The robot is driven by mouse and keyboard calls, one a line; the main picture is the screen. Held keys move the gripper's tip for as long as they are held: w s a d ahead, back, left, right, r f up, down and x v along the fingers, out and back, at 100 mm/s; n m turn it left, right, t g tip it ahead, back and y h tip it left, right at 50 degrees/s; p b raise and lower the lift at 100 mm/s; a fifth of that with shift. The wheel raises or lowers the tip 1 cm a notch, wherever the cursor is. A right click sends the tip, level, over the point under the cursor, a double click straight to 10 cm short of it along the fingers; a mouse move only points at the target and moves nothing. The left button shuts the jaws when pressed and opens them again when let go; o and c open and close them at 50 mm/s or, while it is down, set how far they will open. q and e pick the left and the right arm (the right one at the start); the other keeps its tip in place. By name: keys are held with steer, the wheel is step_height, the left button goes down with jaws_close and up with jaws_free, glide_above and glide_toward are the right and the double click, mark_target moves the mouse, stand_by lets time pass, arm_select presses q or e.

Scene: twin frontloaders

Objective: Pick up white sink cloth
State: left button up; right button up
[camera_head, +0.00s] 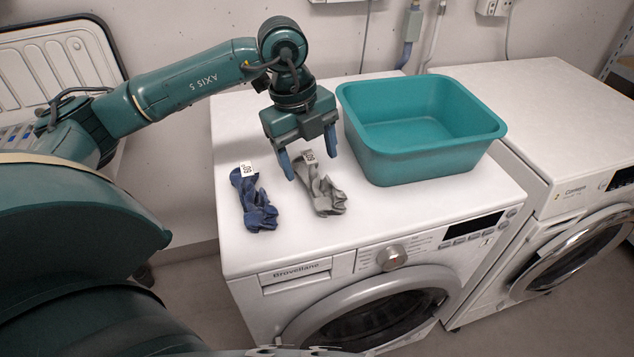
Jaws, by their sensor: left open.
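A crumpled pale grey-white cloth (326,192) with a white tag lies on top of the front-left washing machine; it looks like the white sink cloth. My left gripper (311,162) points down at the far, tagged end of this cloth. Its blue fingers are spread, one on each side of the tag, and nothing is held between them. I cannot tell how far the fingertips are above the machine top. A crumpled dark blue cloth (254,203) with a similar tag lies just left of the pale cloth. My right gripper is not in view.
A teal basin (425,160) stands close to the right of my left gripper on the same washing machine (300,236). A second machine (548,125) stands to the right with a clear top. A wall with pipes and sockets is behind.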

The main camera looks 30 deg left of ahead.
mark_target(315, 176)
arm_select(q)
steer(key=f, duration=0.2)
steer(key=d+f, duration=0.1)
steer(key=f, duration=0.1)
steer(key=shift+w+f, duration=0.1)
steer(key=shift+f, duration=0.3)
steer(key=shift+c, duration=0.6)
steer(key=c, duration=1)
